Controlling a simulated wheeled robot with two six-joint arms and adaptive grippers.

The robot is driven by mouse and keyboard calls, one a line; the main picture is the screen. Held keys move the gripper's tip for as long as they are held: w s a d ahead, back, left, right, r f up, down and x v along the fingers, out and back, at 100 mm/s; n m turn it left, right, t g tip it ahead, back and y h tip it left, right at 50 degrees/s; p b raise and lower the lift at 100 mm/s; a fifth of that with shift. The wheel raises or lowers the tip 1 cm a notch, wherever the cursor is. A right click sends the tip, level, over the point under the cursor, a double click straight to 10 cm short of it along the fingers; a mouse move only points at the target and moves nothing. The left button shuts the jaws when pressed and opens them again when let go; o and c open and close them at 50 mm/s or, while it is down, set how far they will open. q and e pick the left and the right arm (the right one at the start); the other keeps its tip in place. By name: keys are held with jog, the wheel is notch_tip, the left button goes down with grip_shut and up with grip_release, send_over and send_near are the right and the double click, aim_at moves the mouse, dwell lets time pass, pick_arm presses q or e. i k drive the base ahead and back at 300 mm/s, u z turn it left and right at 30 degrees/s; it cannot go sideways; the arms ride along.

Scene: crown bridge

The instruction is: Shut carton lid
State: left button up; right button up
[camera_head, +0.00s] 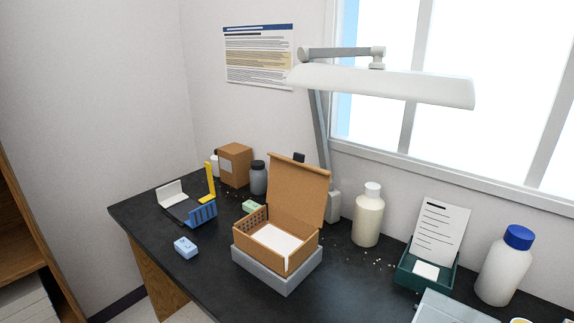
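The carton (248,244) is a brown cardboard box with a white interior, near the middle of the dark table. Its lid (297,194) stands open and upright at the back, hinged on the far side. The carton rests on a grey block (284,283). Neither of my grippers shows in the head view.
The dark table (215,278) also bears a light blue small box (186,247), a blue and yellow holder (202,213), a cream bottle (368,218), a green tray (408,268) and a blue-capped bottle (503,265). A lamp (385,85) overhangs the back. The front-left surface is mostly free.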

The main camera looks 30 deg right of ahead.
aim_at(299, 188)
jog(key=k, duration=0.65)
jog(key=u, duration=0.35)
jog(key=i, duration=1.65)
jog(key=z, duration=0.95)
